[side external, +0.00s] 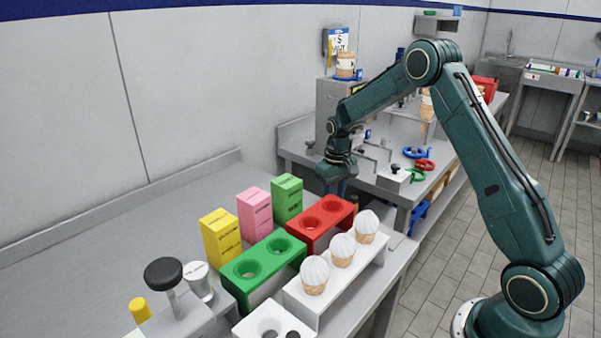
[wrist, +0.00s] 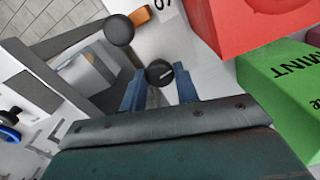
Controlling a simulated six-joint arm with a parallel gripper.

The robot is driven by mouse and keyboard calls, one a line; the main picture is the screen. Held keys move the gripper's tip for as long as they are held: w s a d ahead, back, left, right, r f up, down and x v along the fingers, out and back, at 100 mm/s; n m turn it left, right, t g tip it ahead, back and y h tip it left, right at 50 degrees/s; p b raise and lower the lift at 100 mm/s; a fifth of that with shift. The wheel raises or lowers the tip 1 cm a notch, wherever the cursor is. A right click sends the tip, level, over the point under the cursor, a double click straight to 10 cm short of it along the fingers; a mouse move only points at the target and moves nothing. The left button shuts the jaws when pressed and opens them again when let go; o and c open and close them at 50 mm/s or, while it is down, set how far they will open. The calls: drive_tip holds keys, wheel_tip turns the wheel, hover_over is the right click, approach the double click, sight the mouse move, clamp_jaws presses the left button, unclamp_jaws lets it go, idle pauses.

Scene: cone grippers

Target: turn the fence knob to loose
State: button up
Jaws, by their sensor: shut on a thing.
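The fence knob (wrist: 160,73) is a small round black knob with a pale line across its top. In the wrist view it sits between the blue fingertips of my gripper (wrist: 160,84), which are closed around its sides. The pale line lies nearly level in that picture. In the side external view my gripper (side external: 338,186) points down behind the red cone holder (side external: 322,223), beside the far bench. The knob is hidden there by the gripper and the blocks. I cannot read any loose or tight mark beside the knob.
In the wrist view a red block (wrist: 255,25) and a green block lettered MINT (wrist: 287,92) stand close on the right. A dark ball-shaped knob (wrist: 119,29) is at upper left. The side view shows green (side external: 287,199) and pink boxes (side external: 254,214) near the gripper.

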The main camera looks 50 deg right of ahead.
drive_tip(key=n, duration=0.7)
drive_tip(key=shift+r, duration=0.1)
drive_tip(key=n, duration=0.4)
drive_tip(key=shift+n, duration=2.1)
drive_tip(key=o, duration=1)
drive_tip(key=shift+c, duration=0.2)
